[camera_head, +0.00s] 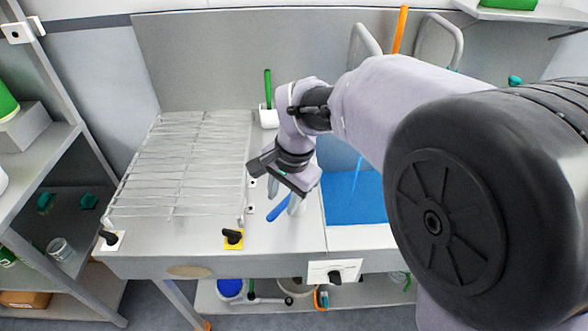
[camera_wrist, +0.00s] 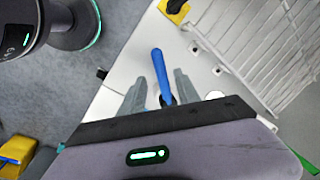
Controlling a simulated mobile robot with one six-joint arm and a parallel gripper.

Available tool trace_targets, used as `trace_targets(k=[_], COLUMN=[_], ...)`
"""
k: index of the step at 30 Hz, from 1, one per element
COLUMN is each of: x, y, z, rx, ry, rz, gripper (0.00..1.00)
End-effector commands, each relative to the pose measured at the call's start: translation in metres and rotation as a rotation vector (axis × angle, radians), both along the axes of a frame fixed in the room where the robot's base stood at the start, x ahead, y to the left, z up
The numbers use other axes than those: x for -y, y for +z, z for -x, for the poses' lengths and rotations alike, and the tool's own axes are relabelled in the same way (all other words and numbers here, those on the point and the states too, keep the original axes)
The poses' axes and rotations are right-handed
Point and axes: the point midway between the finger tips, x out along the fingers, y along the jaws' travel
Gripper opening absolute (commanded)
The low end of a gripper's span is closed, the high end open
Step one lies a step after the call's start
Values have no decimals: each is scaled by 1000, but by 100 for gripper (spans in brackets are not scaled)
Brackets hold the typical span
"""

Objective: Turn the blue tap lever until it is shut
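The blue tap lever (camera_head: 278,208) lies on the grey counter, just left of the blue sink basin, partly hidden by my gripper in the head view. In the wrist view the lever (camera_wrist: 158,68) is a rounded blue bar lying between my two fingers, with a gap on each side; its lower end nears the gripper's dark edge. My gripper (camera_head: 294,203) is open, its fingers pointing down beside the lever. It also shows in the wrist view (camera_wrist: 160,77). I cannot tell whether the fingertips are level with the lever. A thin blue stream (camera_head: 357,174) shows above the basin (camera_head: 345,208).
A wire rack (camera_head: 180,165) covers the counter's left. Black knobs sit on a yellow plate (camera_head: 233,239), a white plate (camera_head: 111,241) and a front plate (camera_head: 334,272). A green lever (camera_head: 267,88) and an orange one (camera_head: 400,28) stand upright behind. Shelves (camera_head: 40,165) stand left.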

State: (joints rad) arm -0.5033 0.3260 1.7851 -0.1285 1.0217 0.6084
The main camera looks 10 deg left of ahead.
Motion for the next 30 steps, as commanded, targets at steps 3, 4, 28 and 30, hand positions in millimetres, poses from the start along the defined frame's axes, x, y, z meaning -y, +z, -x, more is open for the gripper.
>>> trace_targets(k=[3, 4, 28, 30], x=[-3, -4, -5, -5], y=[-20, -22, -25, -25], z=[-2, -2, -2, -2], rx=[-1, -1, 1, 1], ry=[1, 1, 1, 1], rz=[0, 0, -1, -1], gripper=[39, 39, 0, 0])
